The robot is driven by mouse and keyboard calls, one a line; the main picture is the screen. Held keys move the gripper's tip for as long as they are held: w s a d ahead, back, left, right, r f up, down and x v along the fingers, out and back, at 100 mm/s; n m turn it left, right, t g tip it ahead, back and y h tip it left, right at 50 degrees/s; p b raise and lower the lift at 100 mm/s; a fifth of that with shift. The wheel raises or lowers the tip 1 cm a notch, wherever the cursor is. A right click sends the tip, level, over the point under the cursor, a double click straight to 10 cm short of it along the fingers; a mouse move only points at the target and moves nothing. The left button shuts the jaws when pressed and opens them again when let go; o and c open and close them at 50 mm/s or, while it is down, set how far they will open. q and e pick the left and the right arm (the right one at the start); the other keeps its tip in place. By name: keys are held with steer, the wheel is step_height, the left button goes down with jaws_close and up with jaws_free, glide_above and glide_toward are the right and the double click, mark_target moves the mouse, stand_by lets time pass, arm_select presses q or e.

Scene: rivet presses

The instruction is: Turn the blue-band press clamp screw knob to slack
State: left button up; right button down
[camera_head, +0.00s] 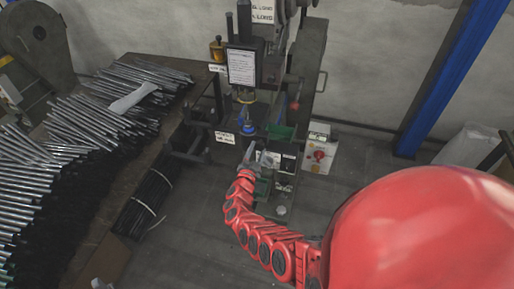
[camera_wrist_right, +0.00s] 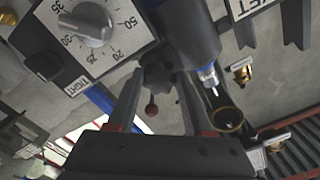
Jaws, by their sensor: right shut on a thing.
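The press with a blue band (camera_head: 248,129) stands at the centre of the head view, beyond my right arm. My right gripper (camera_head: 252,158) is at its lower front; its fingertips are small and unclear there. In the right wrist view my right gripper (camera_wrist_right: 160,76) has its two fingers on either side of a dark knob-like part (camera_wrist_right: 158,64), shut on it. How far the knob is turned cannot be read. My left gripper is not in view.
A numbered dial (camera_wrist_right: 88,22) with a grey pointer knob is close by at upper left of the wrist view. A bench with metal rods (camera_head: 130,85) stands left. A box with a red switch (camera_head: 320,155) stands right.

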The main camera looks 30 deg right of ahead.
steer(key=shift+r+n+p, duration=0.1)
steer(key=shift+n+p, duration=0.2)
steer(key=shift+n, duration=1.5)
steer(key=shift+a+n, duration=0.1)
steer(key=shift+n, duration=1.9)
steer(key=shift+s+f, duration=0.1)
steer(key=shift+f, duration=0.1)
steer(key=shift+c, duration=1.5)
jaws_free()
